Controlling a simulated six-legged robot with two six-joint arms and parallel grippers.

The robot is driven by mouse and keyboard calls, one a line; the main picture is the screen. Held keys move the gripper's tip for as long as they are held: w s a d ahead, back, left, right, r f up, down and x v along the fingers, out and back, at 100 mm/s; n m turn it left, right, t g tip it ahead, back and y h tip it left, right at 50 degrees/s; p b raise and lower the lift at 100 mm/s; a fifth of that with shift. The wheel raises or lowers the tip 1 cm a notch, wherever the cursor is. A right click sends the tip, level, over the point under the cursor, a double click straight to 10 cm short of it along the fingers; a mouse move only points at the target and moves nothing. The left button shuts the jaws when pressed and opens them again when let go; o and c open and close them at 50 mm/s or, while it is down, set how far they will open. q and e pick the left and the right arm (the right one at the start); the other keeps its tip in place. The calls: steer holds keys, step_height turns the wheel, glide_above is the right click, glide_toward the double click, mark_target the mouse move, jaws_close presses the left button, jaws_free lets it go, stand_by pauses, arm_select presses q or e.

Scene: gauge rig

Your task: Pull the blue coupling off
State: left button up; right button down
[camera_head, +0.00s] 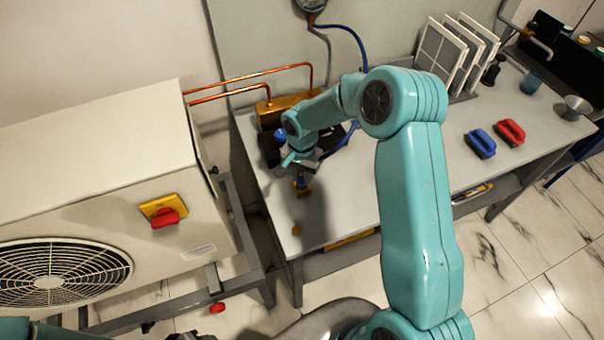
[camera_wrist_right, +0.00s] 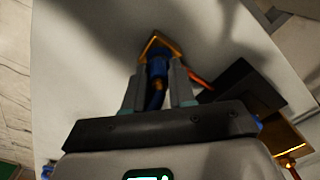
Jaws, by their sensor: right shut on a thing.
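My right gripper (camera_head: 302,172) reaches down over the left end of the grey workbench. It is shut on the blue coupling (camera_head: 301,183), which shows just below the fingers with a brass part under it. In the right wrist view the blue coupling (camera_wrist_right: 157,66) sits between the two grey fingers (camera_wrist_right: 158,88), with a brass-coloured edge around its far end. Whether it is still joined to a fitting I cannot tell. A blue hose (camera_head: 345,35) runs down from a gauge (camera_head: 311,4) behind my right arm. My left gripper cannot be made out.
A brass block (camera_head: 285,107) with copper pipes (camera_head: 250,78) stands behind the gripper. The beige fan unit (camera_head: 100,180) with a red handle (camera_head: 166,217) is left of the workbench (camera_head: 345,205). Blue (camera_head: 481,142) and red (camera_head: 511,132) tools lie at right. The bench front is mostly clear.

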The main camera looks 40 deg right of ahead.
steer(key=shift+r, duration=0.15)
steer(key=shift+r+p, duration=1.1)
steer(key=shift+r, duration=1.35)
steer(key=shift+f, duration=0.1)
